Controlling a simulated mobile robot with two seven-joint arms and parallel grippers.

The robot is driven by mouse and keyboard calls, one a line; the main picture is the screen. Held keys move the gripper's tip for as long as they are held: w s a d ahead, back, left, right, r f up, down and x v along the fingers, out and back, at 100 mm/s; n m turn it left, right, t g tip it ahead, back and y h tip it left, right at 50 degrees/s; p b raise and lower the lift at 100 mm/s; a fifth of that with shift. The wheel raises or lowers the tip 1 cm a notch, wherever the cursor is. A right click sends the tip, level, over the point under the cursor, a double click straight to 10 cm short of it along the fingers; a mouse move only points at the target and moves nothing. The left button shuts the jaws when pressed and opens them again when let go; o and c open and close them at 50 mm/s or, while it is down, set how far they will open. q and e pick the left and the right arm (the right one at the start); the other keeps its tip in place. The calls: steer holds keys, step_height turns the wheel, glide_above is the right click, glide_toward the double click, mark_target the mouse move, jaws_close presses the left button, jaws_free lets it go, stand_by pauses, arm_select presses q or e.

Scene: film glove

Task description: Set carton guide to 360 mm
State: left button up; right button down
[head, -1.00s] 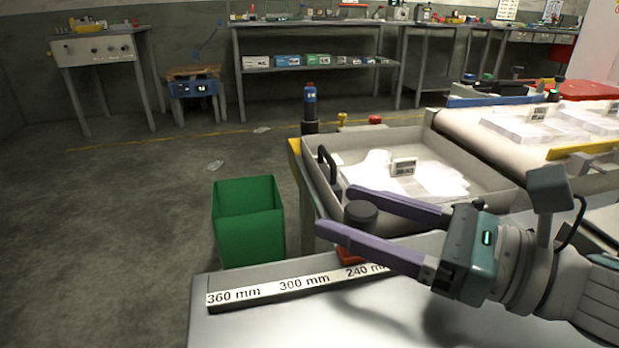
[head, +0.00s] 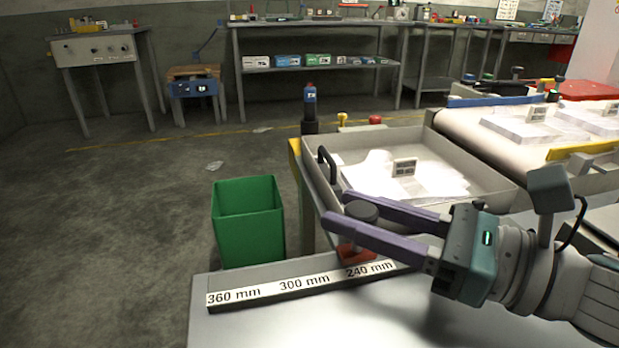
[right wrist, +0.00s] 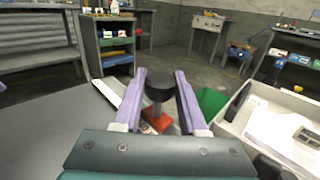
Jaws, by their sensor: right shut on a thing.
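The carton guide's scale (head: 300,288) is a bar along the edge of the metal table, marked 360 mm at the left, then 300 mm and 240 mm. The guide's red slider (head: 352,254) sits at the 240 mm mark, with a round black knob (head: 361,210) above it. My right gripper (head: 335,207) is shut on the knob, one purple finger on each side. The right wrist view shows the knob (right wrist: 159,88) between the fingers and the red slider (right wrist: 157,122) below. My left gripper is not in view.
A green bin (head: 248,232) stands on the floor beyond the scale. A grey tray (head: 480,190) with white film and a label lies behind my right gripper. The scale's 300 and 360 mm stretch looks clear.

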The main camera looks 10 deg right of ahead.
stand_by(0.8)
steer(key=a, duration=1.1)
steer(key=shift+s+a+b, duration=0.2)
steer(key=shift+a+b, duration=0.1)
steer(key=shift+a, duration=0.05)
steer(key=shift+c, duration=2.2)
jaws_free()
steer(key=shift+s+d, duration=0.1)
steer(key=shift+d, duration=0.05)
steer(key=v, duration=0.9)
steer(key=shift+s+d, duration=0.25)
